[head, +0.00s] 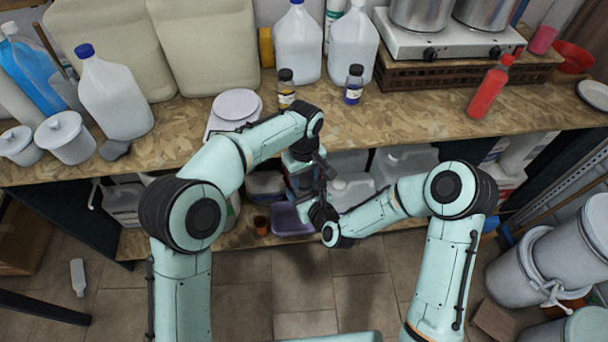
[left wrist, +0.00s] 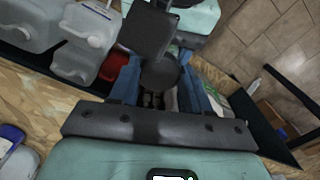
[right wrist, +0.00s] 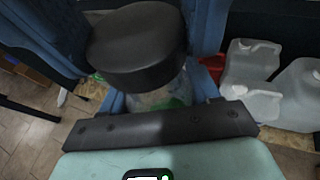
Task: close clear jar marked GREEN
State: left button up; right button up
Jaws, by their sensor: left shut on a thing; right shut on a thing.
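In the right wrist view, a clear jar (right wrist: 168,98) with a patch of green sits between the blue fingers of my right gripper (right wrist: 155,104), which is shut on it. A round black lid (right wrist: 137,48) is above the jar and covers its mouth. The lid also shows in the left wrist view (left wrist: 160,76), between the blue fingers of my left gripper (left wrist: 160,92), which is shut on it. In the head view the two grippers meet in front of the bench, and the arms largely hide jar and lid. I cannot tell whether the lid is seated or just above the rim.
The patterned bench top (head: 420,110) has jugs, small bottles, a scale (head: 235,108), a red bottle (head: 490,88) and a hot plate (head: 440,40). Below are a shelf with clear jugs (head: 405,160) and a purple tray (head: 290,220). White drums (head: 540,265) stand at right.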

pick_arm(q)
jog(key=shift+f, duration=0.55)
jog(key=m, duration=0.6)
jog(key=shift+m, duration=0.3)
jog(key=o, duration=1)
jog(key=shift+r, duration=2.3)
jog(key=shift+c, duration=0.4)
